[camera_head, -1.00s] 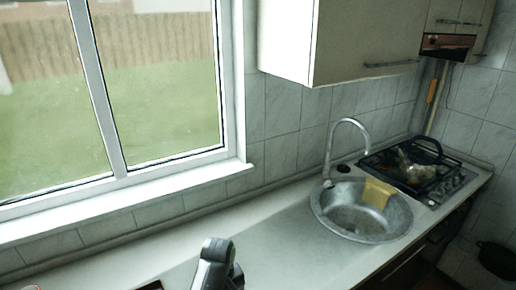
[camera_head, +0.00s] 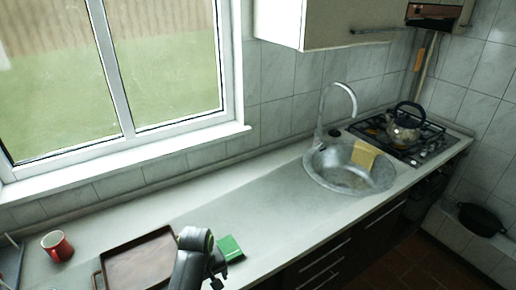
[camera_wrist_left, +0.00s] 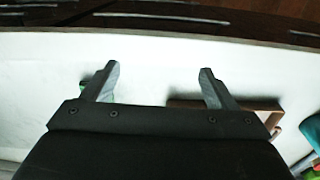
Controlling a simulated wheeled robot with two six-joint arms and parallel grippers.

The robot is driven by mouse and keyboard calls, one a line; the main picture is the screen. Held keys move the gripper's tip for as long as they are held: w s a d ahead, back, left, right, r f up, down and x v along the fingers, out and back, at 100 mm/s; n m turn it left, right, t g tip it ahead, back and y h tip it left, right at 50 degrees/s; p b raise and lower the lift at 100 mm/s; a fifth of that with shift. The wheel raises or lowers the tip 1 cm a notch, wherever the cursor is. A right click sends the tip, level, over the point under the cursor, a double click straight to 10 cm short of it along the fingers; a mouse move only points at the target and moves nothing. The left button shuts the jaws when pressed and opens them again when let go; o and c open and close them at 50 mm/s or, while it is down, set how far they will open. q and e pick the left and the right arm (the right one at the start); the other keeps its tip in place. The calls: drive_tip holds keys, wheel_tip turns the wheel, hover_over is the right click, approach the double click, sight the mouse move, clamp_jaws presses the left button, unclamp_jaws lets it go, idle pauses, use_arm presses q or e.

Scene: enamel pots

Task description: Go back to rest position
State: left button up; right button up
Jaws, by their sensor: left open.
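My left gripper (camera_wrist_left: 158,70) is open and empty in the left wrist view, with bare white counter (camera_wrist_left: 155,95) between its fingers. In the head view my left arm shows at the bottom, between a brown tray and a green block, and its fingers are hard to make out. The brown tray (camera_head: 140,262) lies on the counter left of the arm. Its edge also shows in the left wrist view (camera_wrist_left: 262,103) beside one finger. The green block (camera_head: 231,248) lies just right of the arm. My right gripper is not in view.
A red mug (camera_head: 58,247) stands left of the tray. The sink (camera_head: 345,180) has a yellow cloth (camera_head: 365,154) on its rim. A kettle (camera_head: 403,126) stands on the stove (camera_head: 425,143). A dark pot (camera_head: 481,220) sits low at right. The counter between arm and sink is clear.

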use_arm(q)
drive_tip(key=s+a+f+m+t, duration=0.2)
drive_tip(key=s+a, duration=0.9)
drive_tip(key=s, duration=0.3)
drive_tip(key=s+a+r+m+y, duration=0.1)
drive_tip(key=s+a+r, duration=0.1)
drive_tip(key=s, duration=0.3)
drive_tip(key=s+a+r+m+t, duration=0.1)
drive_tip(key=s+a+r, duration=0.1)
drive_tip(key=s+r, duration=0.15)
drive_tip(key=s+a+r+m+y, duration=0.1)
drive_tip(key=s+r, duration=0.1)
drive_tip(key=s, duration=0.3)
wheel_tip(320, 180, down, 33)
drive_tip(key=a+g+b, duration=0.1)
drive_tip(key=a+b, duration=0.1)
drive_tip(key=b, duration=0.6)
drive_tip(key=s+f+b, duration=0.3)
drive_tip(key=s+f, duration=0.4)
drive_tip(key=f, duration=0.4)
drive_tip(key=s+d+f+g+h+b, duration=0.1)
drive_tip(key=s+f+b, duration=0.2)
drive_tip(key=s+f, duration=0.5)
wheel_tip(320, 180, down, 3)
drive_tip(key=shift+s+d+f, duration=0.2)
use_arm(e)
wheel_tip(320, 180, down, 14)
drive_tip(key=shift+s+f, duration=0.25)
